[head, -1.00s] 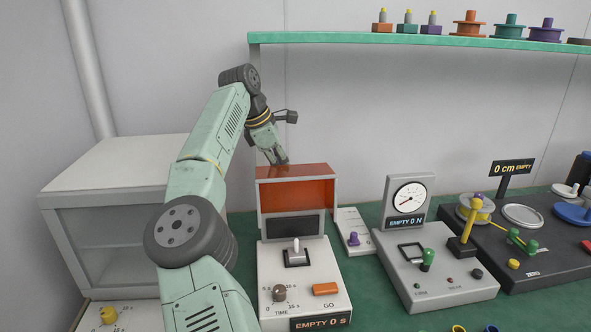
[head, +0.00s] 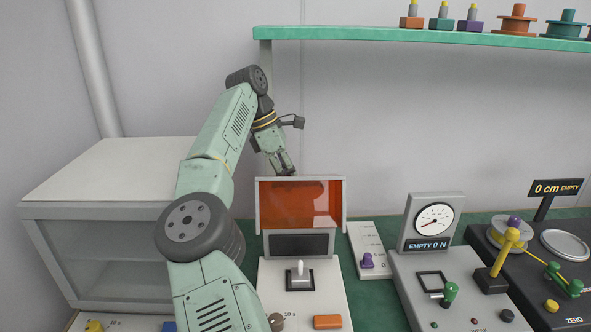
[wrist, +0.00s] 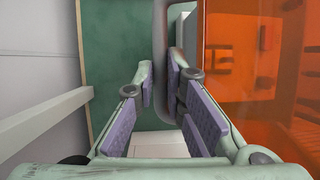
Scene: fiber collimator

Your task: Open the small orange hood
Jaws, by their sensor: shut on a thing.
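The small orange hood (head: 300,203) is a see-through orange panel in a grey frame on a white device. In the head view it stands raised at the back of the device, its panel facing me. My gripper (head: 288,171) is at the hood's top edge, reaching down from behind. In the wrist view my gripper (wrist: 160,78) is closed around a grey bar of the hood frame, with the orange panel (wrist: 255,75) to the right. The exact contact is partly hidden by the fingers.
The device has a white lever (head: 300,272) and an orange button (head: 327,322). A gauge unit (head: 433,218) stands to the right. A white cabinet (head: 105,165) is at the left. A green shelf (head: 420,38) hangs above, right of my arm.

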